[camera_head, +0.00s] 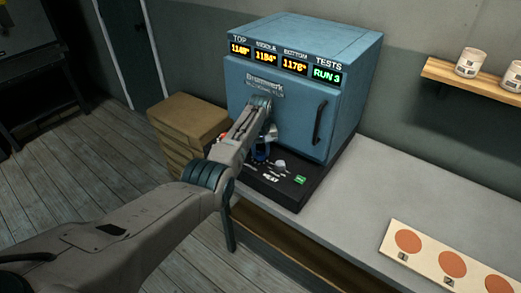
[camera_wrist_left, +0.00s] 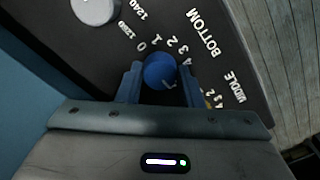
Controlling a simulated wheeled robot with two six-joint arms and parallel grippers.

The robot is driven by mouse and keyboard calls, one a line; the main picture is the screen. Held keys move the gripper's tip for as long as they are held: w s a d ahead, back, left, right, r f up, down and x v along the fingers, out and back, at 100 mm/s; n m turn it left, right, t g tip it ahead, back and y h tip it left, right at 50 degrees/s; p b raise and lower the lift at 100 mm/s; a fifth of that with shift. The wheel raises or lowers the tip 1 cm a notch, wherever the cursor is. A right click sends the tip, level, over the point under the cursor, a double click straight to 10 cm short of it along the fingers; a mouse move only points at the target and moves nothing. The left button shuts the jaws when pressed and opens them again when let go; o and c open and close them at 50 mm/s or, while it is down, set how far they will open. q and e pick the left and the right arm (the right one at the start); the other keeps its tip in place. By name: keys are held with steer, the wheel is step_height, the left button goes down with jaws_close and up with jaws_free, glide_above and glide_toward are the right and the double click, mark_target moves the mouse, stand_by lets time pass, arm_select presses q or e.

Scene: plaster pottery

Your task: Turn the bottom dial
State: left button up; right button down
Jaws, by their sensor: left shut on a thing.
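The bottom dial is a round blue knob (camera_wrist_left: 160,71) in the left wrist view, on a dark panel beside the word BOTTOM and a ring of small numbers. My left gripper (camera_wrist_left: 160,88) is shut on it, one finger at each side. In the head view my left gripper (camera_head: 263,147) reaches down to the kiln's front panel (camera_head: 293,192), and the blue knob shows only partly at its fingertips.
The blue kiln (camera_head: 265,105) stands on a grey counter (camera_head: 365,205). Its display shows several readings, with RUN 3 under TESTS. A pale knob (camera_wrist_left: 95,8) and a green button (camera_head: 300,180) are nearby. A yellowish part (camera_wrist_left: 211,99) shows near MIDDLE. Brown boxes (camera_head: 188,118) stand left.

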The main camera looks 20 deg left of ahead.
mark_target(260, 153)
arm_select(q)
steer(key=shift+w+r+m, duration=0.1)
steer(key=shift+m, duration=0.2)
steer(key=o, duration=1)
steer(key=shift+c, duration=0.2)
step_height(260, 153, up, 11)
steer(key=b, duration=0.2)
steer(key=shift+f, duration=0.2)
